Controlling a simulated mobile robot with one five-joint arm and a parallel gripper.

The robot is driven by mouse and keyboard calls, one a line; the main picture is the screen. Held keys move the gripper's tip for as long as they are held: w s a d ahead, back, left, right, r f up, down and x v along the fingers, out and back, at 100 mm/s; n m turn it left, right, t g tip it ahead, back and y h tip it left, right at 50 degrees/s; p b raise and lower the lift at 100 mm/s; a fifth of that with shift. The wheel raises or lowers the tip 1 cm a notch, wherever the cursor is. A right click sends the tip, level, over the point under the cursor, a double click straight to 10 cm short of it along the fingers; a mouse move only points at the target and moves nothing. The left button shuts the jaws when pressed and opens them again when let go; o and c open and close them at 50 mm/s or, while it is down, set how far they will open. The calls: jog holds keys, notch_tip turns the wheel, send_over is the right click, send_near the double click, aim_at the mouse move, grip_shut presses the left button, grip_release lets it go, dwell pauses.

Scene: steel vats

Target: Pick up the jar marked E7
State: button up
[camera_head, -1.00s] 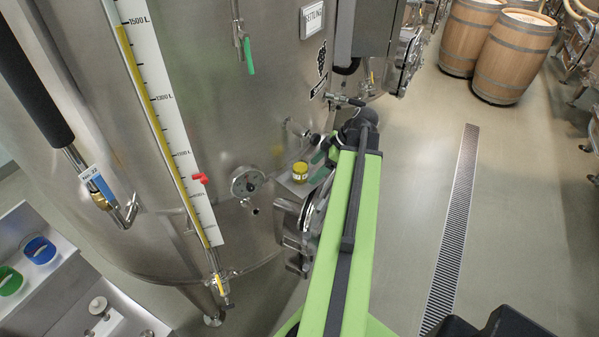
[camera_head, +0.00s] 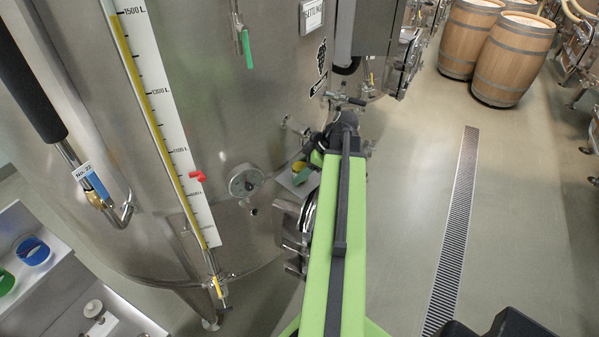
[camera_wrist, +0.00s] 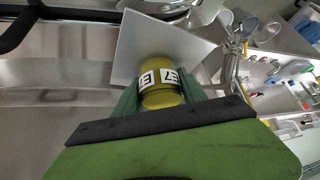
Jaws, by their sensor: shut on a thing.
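The yellow jar marked E7 (camera_wrist: 160,80) is in the middle of the wrist view, its black and white label facing the camera. My gripper (camera_wrist: 158,94) is shut on it, with green fingers on both sides. A pale flat plate (camera_wrist: 130,45) is right behind the jar; I cannot tell whether the jar touches it. In the head view only a little of the yellow jar (camera_head: 299,167) shows, beside my gripper (camera_head: 308,170) and in front of the steel vat. The rest of it is hidden by my gripper and arm.
The large steel vat (camera_head: 215,90) fills the left, with a gauge dial (camera_head: 246,181) and valves sticking out near my gripper. A steel hatch (camera_head: 294,232) is close to my arm. Open floor with a drain grate (camera_head: 458,220) lies to the right. Wooden barrels (camera_head: 511,58) stand behind.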

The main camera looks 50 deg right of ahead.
grip_shut()
jog(key=shift+r, duration=0.1)
jog(key=shift+r+p, duration=0.35)
jog(key=shift+p, duration=0.1)
jog(key=shift+s+d+f, duration=0.15)
jog(key=shift+s+d, duration=0.1)
jog(key=s+d, duration=1)
jog(key=s, duration=0.4)
jog(key=shift+d, duration=0.1)
